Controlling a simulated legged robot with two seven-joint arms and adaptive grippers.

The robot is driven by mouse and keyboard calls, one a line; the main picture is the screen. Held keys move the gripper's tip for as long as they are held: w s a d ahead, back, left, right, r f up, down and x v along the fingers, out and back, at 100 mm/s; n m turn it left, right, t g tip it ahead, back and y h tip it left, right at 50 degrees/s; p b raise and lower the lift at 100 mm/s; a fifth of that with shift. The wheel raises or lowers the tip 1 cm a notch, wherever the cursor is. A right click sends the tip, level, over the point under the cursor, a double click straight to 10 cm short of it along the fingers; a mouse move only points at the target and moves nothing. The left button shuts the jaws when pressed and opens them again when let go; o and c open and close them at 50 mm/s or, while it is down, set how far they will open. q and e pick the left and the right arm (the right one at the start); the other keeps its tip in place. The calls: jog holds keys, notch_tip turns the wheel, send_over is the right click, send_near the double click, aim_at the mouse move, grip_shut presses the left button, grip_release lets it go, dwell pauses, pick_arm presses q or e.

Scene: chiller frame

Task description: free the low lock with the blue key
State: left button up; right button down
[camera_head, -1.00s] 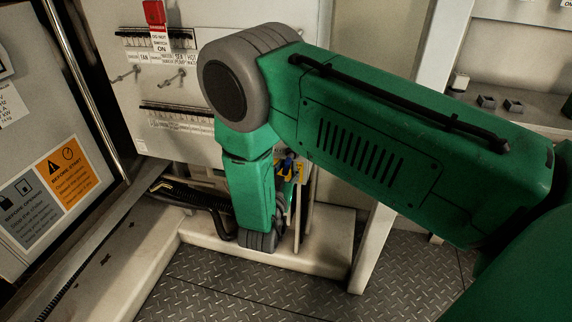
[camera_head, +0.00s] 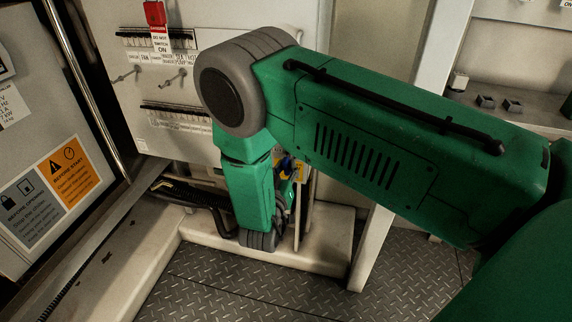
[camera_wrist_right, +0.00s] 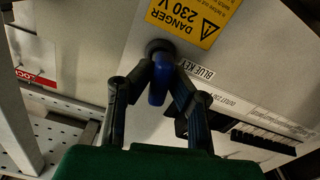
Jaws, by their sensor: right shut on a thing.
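In the right wrist view, the blue key (camera_wrist_right: 157,92) sits at a dark round lock (camera_wrist_right: 159,46) on a pale panel. A "BLUE KEY" label (camera_wrist_right: 196,70) is beside it. My right gripper (camera_wrist_right: 161,73) has its dark fingers shut on the key, one on each side. The key's tip and the inside of the lock are hidden. In the head view, the blue key (camera_head: 287,164) shows as a small blue patch beside my green forearm, low on the cabinet. My right gripper is mostly hidden there. My left gripper is not in view.
A yellow danger sign (camera_wrist_right: 194,18) is beside the lock. In the head view, a red tag (camera_head: 157,24) hangs on the cabinet (camera_head: 180,80) above. Dark hoses (camera_head: 190,196) run left of my forearm. A pale upright (camera_head: 372,245) stands to the right, over open tread-plate floor (camera_head: 400,275).

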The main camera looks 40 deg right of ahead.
aim_at(285, 169)
jog(key=m, duration=0.3)
jog(key=shift+s+a, duration=0.2)
jog(key=shift+a, duration=0.05)
dwell(0.5)
jog(key=shift+w+d, duration=0.2)
jog(key=shift+d, duration=0.1)
dwell(0.3)
jog(key=c, duration=1)
grip_release()
jog(key=shift+o, duration=0.2)
jog(key=shift+a, duration=0.1)
jog(key=shift+p+v, duration=1)
jog(key=shift+v, duration=2.45)
